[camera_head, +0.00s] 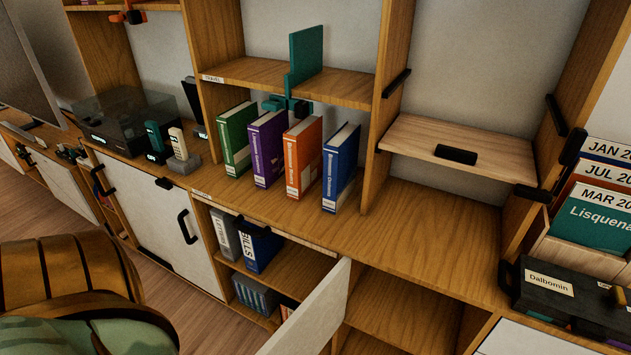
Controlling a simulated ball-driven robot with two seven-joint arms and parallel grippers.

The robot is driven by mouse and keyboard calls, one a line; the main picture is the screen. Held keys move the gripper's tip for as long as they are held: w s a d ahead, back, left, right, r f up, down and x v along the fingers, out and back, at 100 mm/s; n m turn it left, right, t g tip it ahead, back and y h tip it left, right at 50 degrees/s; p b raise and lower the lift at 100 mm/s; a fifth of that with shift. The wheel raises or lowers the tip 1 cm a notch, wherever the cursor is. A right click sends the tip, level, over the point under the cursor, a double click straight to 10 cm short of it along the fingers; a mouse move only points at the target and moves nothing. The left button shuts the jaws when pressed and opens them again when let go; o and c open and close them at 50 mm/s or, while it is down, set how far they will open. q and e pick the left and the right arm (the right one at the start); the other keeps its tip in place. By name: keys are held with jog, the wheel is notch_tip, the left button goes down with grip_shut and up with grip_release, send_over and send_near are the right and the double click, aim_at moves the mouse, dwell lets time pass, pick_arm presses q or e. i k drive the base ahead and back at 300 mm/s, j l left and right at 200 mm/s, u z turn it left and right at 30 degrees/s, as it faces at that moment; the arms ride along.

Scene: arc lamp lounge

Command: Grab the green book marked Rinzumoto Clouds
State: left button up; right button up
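A green book (236,140) stands upright at the left end of a row of books on the wooden counter-height shelf. Its spine faces out with a white label whose print is too small to read. A purple book (266,147) stands just to its right, then an orange book (303,158) and a blue book (340,167), with narrow gaps between them. A separate teal upright piece (306,54) stands on the shelf above. Neither of my grippers is in view.
The counter (425,225) is bare right of the books. A cabinet door (310,312) stands open below. A turntable (125,118) and small items sit left. A black box (567,297) and folders (594,215) stand right. A rounded brown-banded object (70,270) fills the lower left.

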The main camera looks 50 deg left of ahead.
aim_at(233, 129)
jog(key=k+j+z, duration=0.1)
jog(key=j, duration=0.3)
jog(key=k+j, duration=0.1)
jog(key=j, duration=0.3)
jog(key=j+z, duration=0.15)
jog(key=j, duration=0.25)
jog(key=k+j+z, duration=0.1)
jog(key=j, duration=0.3)
jog(key=k+j, duration=0.2)
jog(key=j, duration=0.2)
jog(key=j+u, duration=0.2)
jog(key=u, duration=1.2)
jog(key=k+j, duration=0.05)
